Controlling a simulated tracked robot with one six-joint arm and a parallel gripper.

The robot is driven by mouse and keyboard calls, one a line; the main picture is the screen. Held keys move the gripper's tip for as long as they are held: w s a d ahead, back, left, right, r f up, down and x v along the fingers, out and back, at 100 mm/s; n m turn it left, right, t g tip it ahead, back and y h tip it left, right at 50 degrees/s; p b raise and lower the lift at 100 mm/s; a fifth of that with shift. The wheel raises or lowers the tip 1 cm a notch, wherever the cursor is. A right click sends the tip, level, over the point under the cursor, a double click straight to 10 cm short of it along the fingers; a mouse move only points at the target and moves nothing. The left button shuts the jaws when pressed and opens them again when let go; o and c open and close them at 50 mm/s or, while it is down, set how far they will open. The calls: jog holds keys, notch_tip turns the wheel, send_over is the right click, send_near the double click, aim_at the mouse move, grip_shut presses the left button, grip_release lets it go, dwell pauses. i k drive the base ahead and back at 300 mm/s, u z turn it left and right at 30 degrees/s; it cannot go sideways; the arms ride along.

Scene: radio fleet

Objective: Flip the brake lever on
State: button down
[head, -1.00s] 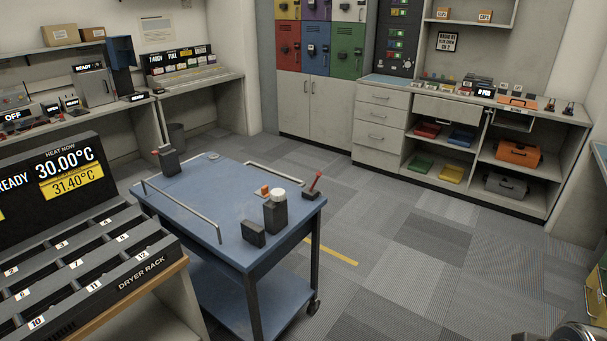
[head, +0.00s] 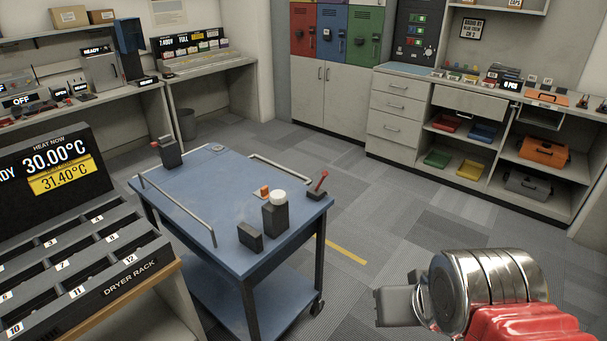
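A lever with a red tip (head: 320,183) stands tilted up to the right on a small dark base at the right corner of a blue cart (head: 215,195). No label shows on it. A dark block with a small red part (head: 166,151) stands at the cart's far left corner. My gripper (head: 393,306) shows at the lower right, in front of and to the right of the cart, apart from the lever. Only its grey end shows beside my silver and red arm, and its fingers cannot be told apart.
Metal rails edge the cart. A dryer rack (head: 85,262) stands at the left. Carpet (head: 400,200) is clear toward the shelves.

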aim_at(325, 173)
jog(key=u, duration=0.55)
jog(key=i, duration=0.95)
jog(key=u, duration=0.5)
